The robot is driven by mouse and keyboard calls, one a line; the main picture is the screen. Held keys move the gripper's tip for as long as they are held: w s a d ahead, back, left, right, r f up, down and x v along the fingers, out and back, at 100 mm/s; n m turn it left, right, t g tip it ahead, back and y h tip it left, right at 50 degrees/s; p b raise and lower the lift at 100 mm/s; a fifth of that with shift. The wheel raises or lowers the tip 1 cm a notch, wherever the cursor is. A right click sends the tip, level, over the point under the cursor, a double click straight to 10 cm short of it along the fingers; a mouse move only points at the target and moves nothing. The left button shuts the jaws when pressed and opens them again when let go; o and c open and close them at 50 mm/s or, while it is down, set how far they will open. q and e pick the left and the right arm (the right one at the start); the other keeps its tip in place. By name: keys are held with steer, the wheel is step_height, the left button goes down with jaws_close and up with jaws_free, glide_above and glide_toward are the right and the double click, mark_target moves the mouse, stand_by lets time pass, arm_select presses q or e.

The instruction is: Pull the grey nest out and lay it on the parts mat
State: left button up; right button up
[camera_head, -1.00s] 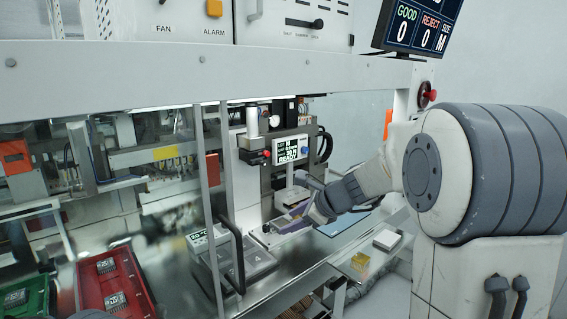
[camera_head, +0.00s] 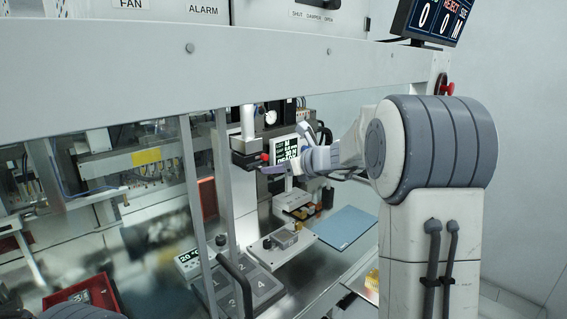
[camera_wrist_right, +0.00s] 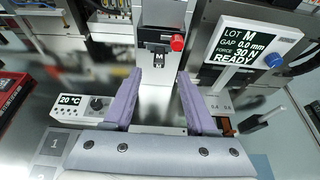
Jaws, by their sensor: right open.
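My right gripper (camera_head: 273,170) is open, with lilac fingers, raised in front of the press column beside the dark press head (camera_head: 248,158). In the right wrist view, the open fingers (camera_wrist_right: 158,86) point toward the head, which has an M label and a red knob; nothing shows between them. A small grey block with dark knobs (camera_head: 284,239), perhaps the grey nest, sits on a light plate below the gripper and apart from it. The blue parts mat (camera_head: 345,228) lies bare to the right of the plate. My left gripper is out of view.
The display (camera_head: 284,148) stands behind my right gripper. A temperature box (camera_head: 190,262) and a numbered tray (camera_head: 262,284) lie in front. Upright frame posts and a dark handle (camera_head: 236,283) stand left. A red bin (camera_head: 85,297) is at lower left.

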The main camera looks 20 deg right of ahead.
mark_target(253, 167)
steer(key=p+x, duration=0.1)
steer(key=x, duration=0.5)
steer(key=shift+s, duration=0.1)
steer(key=shift+c, duration=0.3)
jaws_close()
